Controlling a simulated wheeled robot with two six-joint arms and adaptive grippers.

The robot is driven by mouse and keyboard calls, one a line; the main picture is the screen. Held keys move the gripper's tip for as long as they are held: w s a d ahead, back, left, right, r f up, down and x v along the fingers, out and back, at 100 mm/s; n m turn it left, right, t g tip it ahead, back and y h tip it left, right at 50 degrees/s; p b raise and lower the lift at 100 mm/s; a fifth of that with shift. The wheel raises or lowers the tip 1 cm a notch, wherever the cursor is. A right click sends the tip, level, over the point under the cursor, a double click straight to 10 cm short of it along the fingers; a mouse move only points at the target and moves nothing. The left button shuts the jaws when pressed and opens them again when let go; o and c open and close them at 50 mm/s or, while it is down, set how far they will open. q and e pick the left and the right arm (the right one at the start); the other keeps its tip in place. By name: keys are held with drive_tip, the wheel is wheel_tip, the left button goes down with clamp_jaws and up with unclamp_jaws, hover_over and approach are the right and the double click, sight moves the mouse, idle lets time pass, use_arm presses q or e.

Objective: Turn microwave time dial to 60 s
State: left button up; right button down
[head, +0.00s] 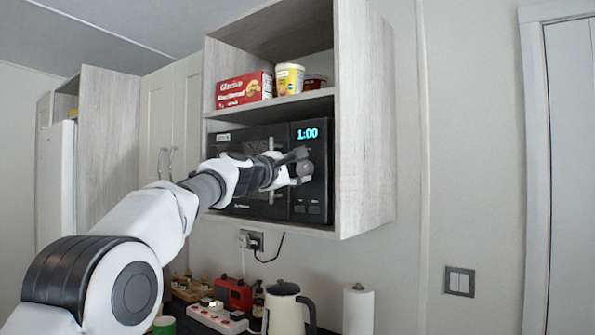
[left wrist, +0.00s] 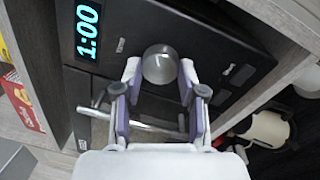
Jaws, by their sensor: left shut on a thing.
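The black microwave (head: 303,208) sits in the lower bay of a wall cabinet. Its display (head: 307,133) reads 1:00 in cyan; the same reading shows sideways in the left wrist view (left wrist: 88,32). The round grey time dial (head: 306,168) is below the display on the control panel. In the left wrist view the dial (left wrist: 160,66) lies between the two fingertips. My left gripper (left wrist: 160,74) is shut on the dial, with a finger on each side. In the head view my gripper and arm cover part of the microwave door. My right gripper is not in view.
A red box (head: 244,90) and a yellow tub (head: 289,79) stand on the shelf above the microwave. The door's bar handle (left wrist: 125,120) runs close to my fingers. Below are a kettle (head: 284,310), a paper roll (head: 357,308) and a red appliance (head: 233,294).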

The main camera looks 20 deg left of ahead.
use_arm(q)
drive_tip(key=o, duration=1.2)
drive_tip(key=shift+c, duration=0.2)
drive_tip(key=shift+w+f, duration=0.1)
drive_tip(key=shift+w, duration=0.15)
drive_tip(key=v, duration=1.2)
